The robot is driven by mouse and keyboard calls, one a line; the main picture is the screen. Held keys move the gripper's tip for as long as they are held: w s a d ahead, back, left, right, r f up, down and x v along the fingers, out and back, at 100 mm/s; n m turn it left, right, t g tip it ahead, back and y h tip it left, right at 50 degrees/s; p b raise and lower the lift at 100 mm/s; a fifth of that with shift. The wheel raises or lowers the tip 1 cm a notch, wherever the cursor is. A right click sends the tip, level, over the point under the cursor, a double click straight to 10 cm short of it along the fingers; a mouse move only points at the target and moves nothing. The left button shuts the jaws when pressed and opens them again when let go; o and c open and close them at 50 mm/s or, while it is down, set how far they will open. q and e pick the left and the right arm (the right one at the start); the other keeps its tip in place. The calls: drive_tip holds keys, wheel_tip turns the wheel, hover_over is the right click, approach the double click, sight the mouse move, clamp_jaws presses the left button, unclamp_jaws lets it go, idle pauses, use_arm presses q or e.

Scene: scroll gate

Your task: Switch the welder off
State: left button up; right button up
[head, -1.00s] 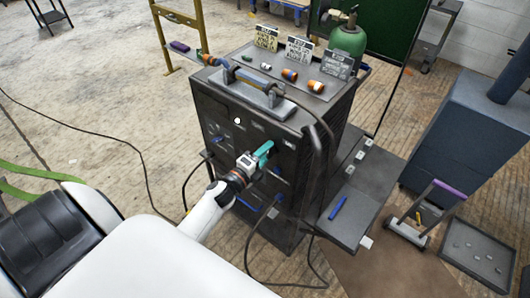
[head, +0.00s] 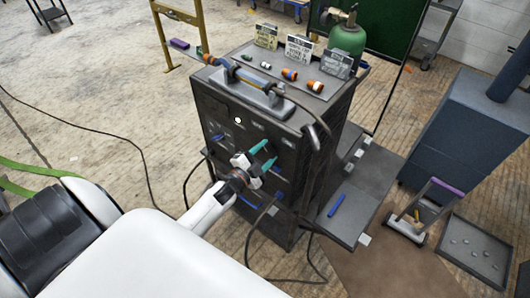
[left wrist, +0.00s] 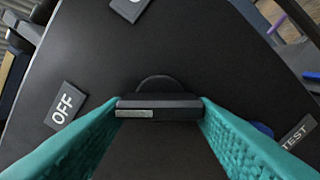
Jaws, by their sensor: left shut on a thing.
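The welder (head: 222,110) is a dark cabinet standing in the middle of the head view. My left gripper (head: 264,158) is at its front panel, with teal fingers on both sides of a switch knob. In the left wrist view the gripper (left wrist: 160,118) is shut on the black knob (left wrist: 172,104), whose bar lies level. A pale mark shows on the bar's left half. An OFF label (left wrist: 66,105) is left of the knob, a TEST label (left wrist: 297,134) at right, and a cut-off label (left wrist: 128,7) at top. The fingers hide the knob in the head view. My right gripper is out of view.
A green cylinder (head: 347,42) stands behind. A side shelf (head: 357,193) holds a blue stick (head: 337,206). A cable (head: 252,228) hangs below the panel.

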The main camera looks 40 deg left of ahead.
use_arm(q)
drive_tip(key=shift+n, duration=0.3)
drive_tip(key=o, duration=1)
drive_tip(key=shift+s, duration=0.1)
drive_tip(key=shift+s+a+b, duration=0.15)
drive_tip(key=shift+s+b, duration=0.25)
drive_tip(key=shift+s, duration=1.6)
drive_tip(key=shift+s+a+b, duration=0.15)
drive_tip(key=shift+s+b, duration=0.2)
drive_tip(key=shift+s, duration=1.6)
drive_tip(key=shift+s+a+b, duration=0.15)
drive_tip(key=shift+s+b, duration=0.25)
drive_tip(key=shift+s, duration=1.6)
drive_tip(key=shift+f, duration=0.1)
